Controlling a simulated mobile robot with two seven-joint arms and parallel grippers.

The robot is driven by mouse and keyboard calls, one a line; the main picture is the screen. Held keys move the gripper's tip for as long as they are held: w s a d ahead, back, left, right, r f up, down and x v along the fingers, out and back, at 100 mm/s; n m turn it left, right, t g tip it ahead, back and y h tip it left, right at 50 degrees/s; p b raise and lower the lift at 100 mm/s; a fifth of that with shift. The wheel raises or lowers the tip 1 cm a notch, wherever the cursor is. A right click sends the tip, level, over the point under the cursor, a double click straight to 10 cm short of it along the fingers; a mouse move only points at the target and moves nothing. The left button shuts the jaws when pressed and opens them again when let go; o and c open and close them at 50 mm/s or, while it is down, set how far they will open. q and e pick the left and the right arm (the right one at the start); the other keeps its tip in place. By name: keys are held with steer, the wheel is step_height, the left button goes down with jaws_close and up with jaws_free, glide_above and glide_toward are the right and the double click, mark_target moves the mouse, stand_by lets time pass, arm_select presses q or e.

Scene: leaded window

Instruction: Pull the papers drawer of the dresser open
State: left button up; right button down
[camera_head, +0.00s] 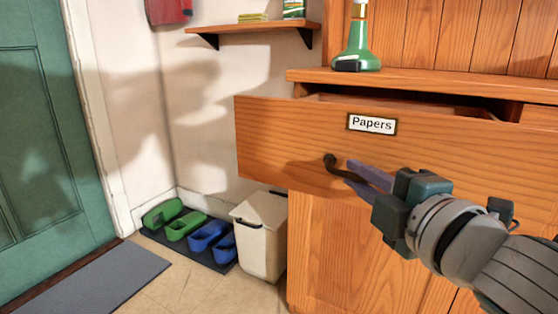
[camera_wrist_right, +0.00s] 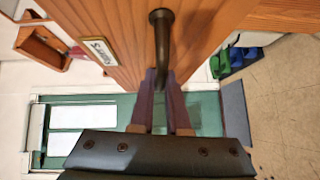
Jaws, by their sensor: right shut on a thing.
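The papers drawer (camera_head: 275,140) is a wooden drawer front with a label reading "Papers" (camera_head: 371,124). It stands out from the dresser (camera_head: 340,250), and a dark gap shows above it. Its dark curved handle (camera_head: 332,163) is on the front, below the label. My right gripper (camera_head: 352,172) is shut on the handle. In the right wrist view the handle (camera_wrist_right: 161,40) runs down between the fingers of the right gripper (camera_wrist_right: 162,80), with the drawer front (camera_wrist_right: 110,30) beside it. My left gripper is not in view.
A cream bin (camera_head: 260,235) stands left of the dresser, below the drawer. Green and blue shoes (camera_head: 205,236) sit on a dark mat by the wall. A green bottle (camera_head: 357,50) stands on the dresser top. A green door (camera_head: 45,150) is at left; floor before it is mostly clear.

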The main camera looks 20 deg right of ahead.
steer(key=shift+s+a, duration=0.35)
steer(key=shift+a, duration=0.05)
steer(key=c, duration=0.9)
jaws_free()
steer(key=shift+s, duration=0.1)
steer(key=shift+s, duration=0.35)
steer(key=s, duration=0.3)
steer(key=s+p, duration=0.1)
steer(key=s, duration=0.5)
steer(key=shift+a+r+p, duration=0.3)
steer(key=shift+a+r, duration=0.05)
